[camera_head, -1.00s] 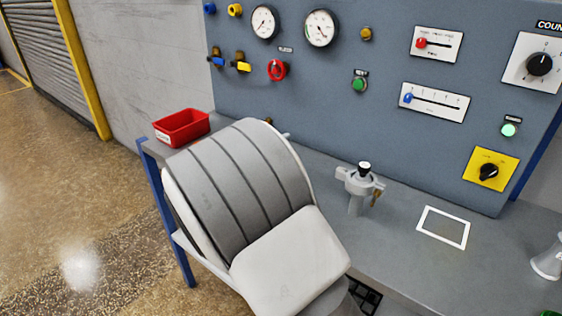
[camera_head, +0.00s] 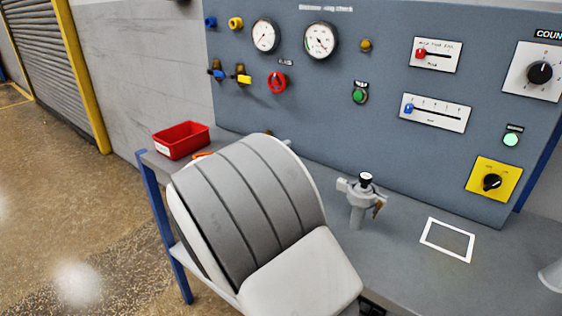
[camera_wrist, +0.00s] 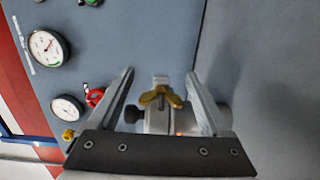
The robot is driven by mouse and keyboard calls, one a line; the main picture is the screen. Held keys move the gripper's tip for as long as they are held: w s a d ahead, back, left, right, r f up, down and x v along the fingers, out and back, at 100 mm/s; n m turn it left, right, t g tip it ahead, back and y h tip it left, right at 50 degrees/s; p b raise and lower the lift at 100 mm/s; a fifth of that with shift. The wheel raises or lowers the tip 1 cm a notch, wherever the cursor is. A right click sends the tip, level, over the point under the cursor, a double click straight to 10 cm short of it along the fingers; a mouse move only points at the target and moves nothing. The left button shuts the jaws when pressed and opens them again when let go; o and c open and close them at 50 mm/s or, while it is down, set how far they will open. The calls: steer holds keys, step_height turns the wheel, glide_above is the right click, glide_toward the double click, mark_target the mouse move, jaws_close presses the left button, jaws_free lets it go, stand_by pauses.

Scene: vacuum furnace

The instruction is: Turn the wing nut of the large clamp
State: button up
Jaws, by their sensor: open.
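In the wrist view a brass-coloured wing nut (camera_wrist: 160,97) sits on a grey metal clamp (camera_wrist: 158,121). My gripper (camera_wrist: 163,80) is open, with one finger on each side of the wing nut. I see gaps between the nut and both fingers, so it is not gripped. In the head view my arm hides my gripper and the space behind it. A grey fitting with a black top (camera_head: 358,205) and a brass part stands on the bench right of my arm. I cannot tell whether it is the clamp in the wrist view.
A blue-grey panel (camera_head: 330,110) with gauges, knobs and sliders rises behind the bench (camera_head: 320,165). A red valve wheel (camera_head: 277,83) is on it. A red bin (camera_head: 181,140) stands at the bench's left end. A white square outline (camera_head: 447,240) marks bare bench at right.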

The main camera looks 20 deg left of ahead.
steer(key=p+v, duration=0.2)
steer(key=v, duration=1.5)
steer(key=shift+s+p, duration=0.2)
steer(key=shift+p, duration=0.1)
steer(key=w+d+r+m+g, duration=0.2)
steer(key=d+m+g, duration=0.55)
steer(key=d, duration=1.65)
steer(key=s+d+r+m+g+y, duration=0.25)
steer(key=s+d+m+y, duration=0.4)
steer(key=s+d, duration=0.9)
step_height(320, 180, up, 17)
steer(key=a+n+y+p, duration=0.1)
steer(key=p, duration=1.6)
steer(key=shift+s+a+f, duration=0.15)
steer(key=shift+s+f, duration=0.05)
steer(key=shift+s, duration=0.25)
